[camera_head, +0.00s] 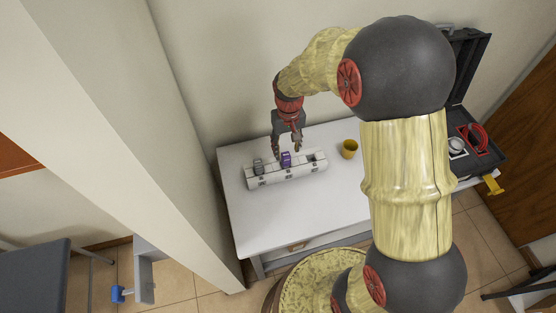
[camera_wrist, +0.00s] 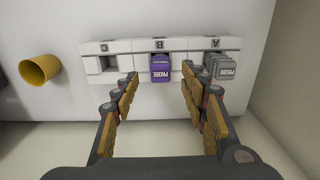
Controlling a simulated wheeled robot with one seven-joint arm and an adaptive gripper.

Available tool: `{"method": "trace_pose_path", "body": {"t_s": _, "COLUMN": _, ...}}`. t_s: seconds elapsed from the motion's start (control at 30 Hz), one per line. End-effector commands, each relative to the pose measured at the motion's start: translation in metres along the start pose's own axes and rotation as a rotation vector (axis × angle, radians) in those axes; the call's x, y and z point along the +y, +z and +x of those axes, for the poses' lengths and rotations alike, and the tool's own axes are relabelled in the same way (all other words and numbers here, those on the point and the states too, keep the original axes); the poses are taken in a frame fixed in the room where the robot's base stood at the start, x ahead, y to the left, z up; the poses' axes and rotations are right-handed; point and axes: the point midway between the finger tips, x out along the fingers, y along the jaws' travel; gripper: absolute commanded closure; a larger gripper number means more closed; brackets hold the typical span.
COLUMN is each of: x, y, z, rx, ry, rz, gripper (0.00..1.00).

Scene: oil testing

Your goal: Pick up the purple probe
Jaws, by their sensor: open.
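The purple probe (camera_head: 286,159) sits in the middle slot of a white holder (camera_head: 290,174) on the white table. In the wrist view the purple probe (camera_wrist: 160,68) stands in the slot marked B, ahead of and between my open fingers, with nothing held. My gripper (camera_head: 287,147) points down just above the holder, close to the purple probe. In the wrist view my gripper (camera_wrist: 160,95) has its two fingers spread on either side of the probe's line, and no contact shows.
A grey probe (camera_wrist: 222,68) sits in slot A, close to one finger. The third slot (camera_wrist: 108,64) looks empty. A yellow cup (camera_head: 349,149) stands on the table (camera_head: 262,222) beside the holder. A black open case (camera_head: 482,150) lies at the right. The table's front is clear.

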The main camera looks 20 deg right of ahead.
Motion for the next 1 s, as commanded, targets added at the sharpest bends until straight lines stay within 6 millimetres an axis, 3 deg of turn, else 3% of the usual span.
{"method": "trace_pose_path", "body": {"t_s": 0.5, "x": -0.001, "y": -0.003, "z": 0.059, "rx": 0.000, "ry": 0.000, "rz": 0.000, "gripper": 0.56}}
{"method": "trace_pose_path", "body": {"t_s": 0.77, "x": -0.001, "y": -0.004, "z": 0.061, "rx": 0.001, "ry": 0.000, "rz": 0.000, "gripper": 0.56}}
{"method": "trace_pose_path", "body": {"t_s": 1.0, "x": -0.001, "y": -0.004, "z": 0.061, "rx": 0.001, "ry": 0.000, "rz": 0.000, "gripper": 0.69}}
